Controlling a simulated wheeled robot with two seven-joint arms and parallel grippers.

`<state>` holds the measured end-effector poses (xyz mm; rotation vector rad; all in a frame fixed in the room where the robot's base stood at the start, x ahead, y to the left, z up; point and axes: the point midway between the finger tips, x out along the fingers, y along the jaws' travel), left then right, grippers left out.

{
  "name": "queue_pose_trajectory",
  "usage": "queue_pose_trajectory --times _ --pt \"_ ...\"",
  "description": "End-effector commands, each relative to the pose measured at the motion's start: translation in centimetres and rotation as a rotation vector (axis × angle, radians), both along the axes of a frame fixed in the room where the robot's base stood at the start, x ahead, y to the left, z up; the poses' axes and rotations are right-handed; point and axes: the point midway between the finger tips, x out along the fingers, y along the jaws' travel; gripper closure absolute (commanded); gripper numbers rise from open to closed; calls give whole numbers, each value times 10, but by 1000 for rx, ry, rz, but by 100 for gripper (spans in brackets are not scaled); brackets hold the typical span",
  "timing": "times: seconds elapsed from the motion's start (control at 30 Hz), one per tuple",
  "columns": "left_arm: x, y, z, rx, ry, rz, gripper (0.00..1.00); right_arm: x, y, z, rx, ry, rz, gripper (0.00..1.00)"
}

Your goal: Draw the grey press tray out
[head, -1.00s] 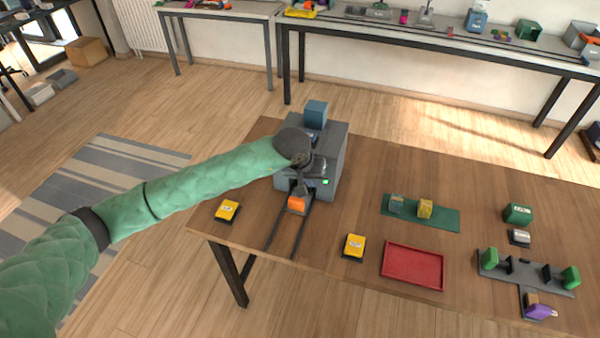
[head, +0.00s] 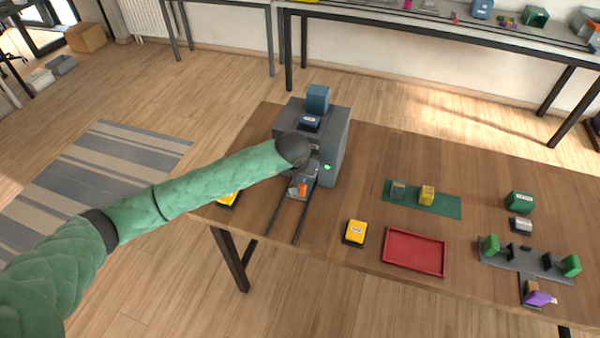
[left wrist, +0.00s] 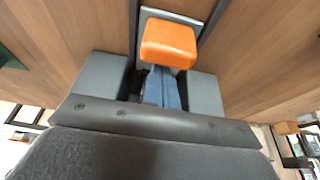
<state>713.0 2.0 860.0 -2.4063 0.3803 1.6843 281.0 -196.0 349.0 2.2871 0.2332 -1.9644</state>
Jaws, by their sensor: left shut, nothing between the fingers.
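The press (head: 338,150) is a dark grey box on the left part of the table, with a small green light on its front. The grey press tray (head: 293,192) shows at the press's front foot, between two dark rails. My left gripper (head: 303,181) is shut and empty, pointing down over the tray; the wrist hides part of the press front. An orange block (head: 303,188) is at its fingertips, larger in the left wrist view (left wrist: 168,43); I cannot tell whether it touches the fingers. A pale plate edge shows behind it. My right gripper is not in view.
The dark rails (head: 275,222) run forward from the press to the table edge, clear. A yellow block on a black base (head: 355,232) and a red tray (head: 414,252) lie to the right. Another yellow block (head: 228,197) is partly behind my left arm.

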Motion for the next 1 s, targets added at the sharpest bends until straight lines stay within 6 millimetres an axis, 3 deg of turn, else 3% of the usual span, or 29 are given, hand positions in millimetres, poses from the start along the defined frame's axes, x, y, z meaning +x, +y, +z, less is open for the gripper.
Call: queue_pose_trajectory --times 1.0 --pt "-51 17 -3 -1 0 0 100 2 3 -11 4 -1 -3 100"
